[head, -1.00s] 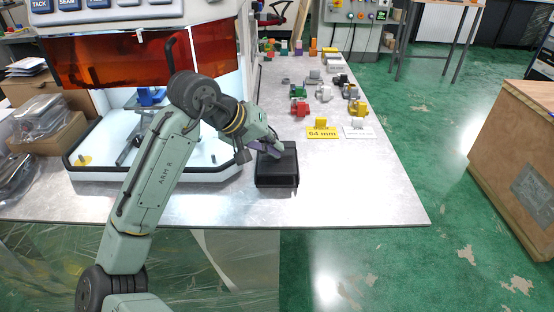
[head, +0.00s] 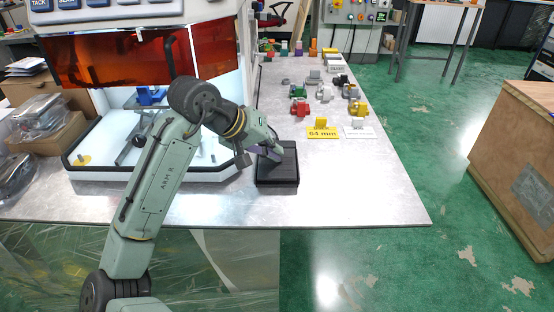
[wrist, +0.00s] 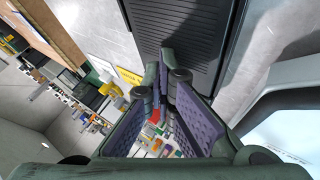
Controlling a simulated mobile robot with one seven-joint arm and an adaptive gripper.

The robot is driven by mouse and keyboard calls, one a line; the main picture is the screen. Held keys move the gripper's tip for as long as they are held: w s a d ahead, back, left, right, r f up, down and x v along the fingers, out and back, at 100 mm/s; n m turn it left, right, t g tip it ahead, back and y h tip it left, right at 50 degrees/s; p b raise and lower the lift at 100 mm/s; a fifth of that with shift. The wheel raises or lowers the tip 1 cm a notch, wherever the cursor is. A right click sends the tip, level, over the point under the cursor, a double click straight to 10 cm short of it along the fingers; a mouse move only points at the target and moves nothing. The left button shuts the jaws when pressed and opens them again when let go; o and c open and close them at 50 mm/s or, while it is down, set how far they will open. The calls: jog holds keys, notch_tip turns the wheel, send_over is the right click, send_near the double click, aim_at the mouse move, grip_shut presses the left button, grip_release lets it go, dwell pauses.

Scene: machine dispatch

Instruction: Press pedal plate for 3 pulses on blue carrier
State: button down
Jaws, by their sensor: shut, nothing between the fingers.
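The black pedal plate (head: 284,166) lies on the bench right of the machine. Its ribbed top (wrist: 185,25) fills the top middle of the wrist view. My gripper (head: 276,158) is shut and empty, its tips down at the plate's upper face, seemingly touching it. In the wrist view the closed fingertips (wrist: 166,72) overlap the plate's near edge. The plate looks pressed down and nearly flat.
The machine's orange shield (head: 110,62) hangs above the chamber. A yellow 64 mm sign (head: 323,133) and several coloured parts stand further back on the bench (head: 360,195). The bench is clear to the right of the pedal. A wooden crate (head: 520,140) stands at far right.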

dwell(0.3)
jog(key=shift+w+r+p, duration=0.1)
jog(key=shift+r+p, duration=0.85)
jog(key=shift+p, duration=0.1)
jog(key=r+p, duration=0.4)
jog(key=r, duration=0.1)
jog(key=shift+w+p, duration=0.25)
jog(key=shift+p, duration=0.15)
dwell(1.5)
